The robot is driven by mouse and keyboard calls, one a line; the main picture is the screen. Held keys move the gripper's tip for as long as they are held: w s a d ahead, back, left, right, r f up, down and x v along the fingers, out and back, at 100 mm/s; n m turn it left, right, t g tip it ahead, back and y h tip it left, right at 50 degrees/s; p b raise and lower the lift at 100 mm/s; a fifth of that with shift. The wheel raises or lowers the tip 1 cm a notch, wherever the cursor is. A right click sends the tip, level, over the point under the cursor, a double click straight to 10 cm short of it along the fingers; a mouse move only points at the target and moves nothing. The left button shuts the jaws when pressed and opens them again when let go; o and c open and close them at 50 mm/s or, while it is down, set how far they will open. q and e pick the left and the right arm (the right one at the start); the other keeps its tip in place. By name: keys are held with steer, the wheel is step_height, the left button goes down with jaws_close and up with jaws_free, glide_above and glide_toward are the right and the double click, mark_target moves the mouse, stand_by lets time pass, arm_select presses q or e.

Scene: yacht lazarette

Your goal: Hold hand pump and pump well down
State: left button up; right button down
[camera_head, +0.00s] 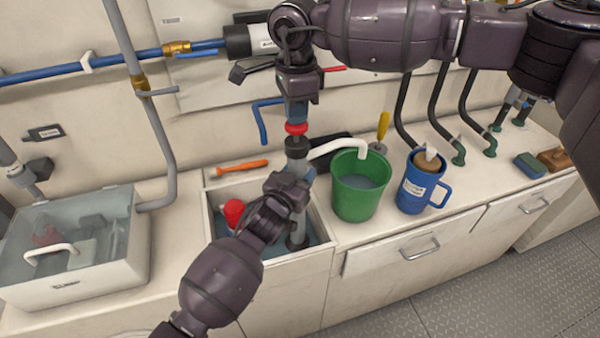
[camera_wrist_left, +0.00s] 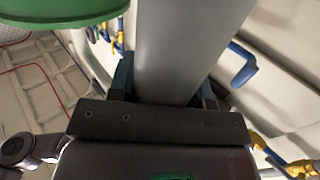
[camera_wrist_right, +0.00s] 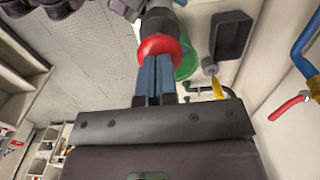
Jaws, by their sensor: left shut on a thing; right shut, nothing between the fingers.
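The hand pump (camera_head: 298,215) is a grey tube with a black collar and a red top (camera_head: 296,128). It stands close to upright in the water-filled well (camera_head: 327,238), its foot in the water. Its white spout (camera_head: 338,148) reaches over the green bucket (camera_head: 352,205), which holds some water. My left gripper (camera_head: 291,188) is shut around the grey tube, which also shows in the left wrist view (camera_wrist_left: 185,50). My right gripper (camera_head: 297,108) is shut and empty, fingers pointing down just above the red top (camera_wrist_right: 163,46). I cannot tell whether they touch.
A red object (camera_head: 233,210) sits in the well. An orange-handled tool (camera_head: 241,167) lies behind it. A blue jug (camera_head: 416,190) stands right of the bucket. A clear lidded box (camera_head: 75,265) is at left. Pipes and a blue lever (camera_head: 262,122) line the back wall.

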steer(key=shift+f, duration=0.95)
steer(key=shift+r, duration=2.3)
step_height(320, 180, up, 5)
steer(key=shift+r, duration=0.1)
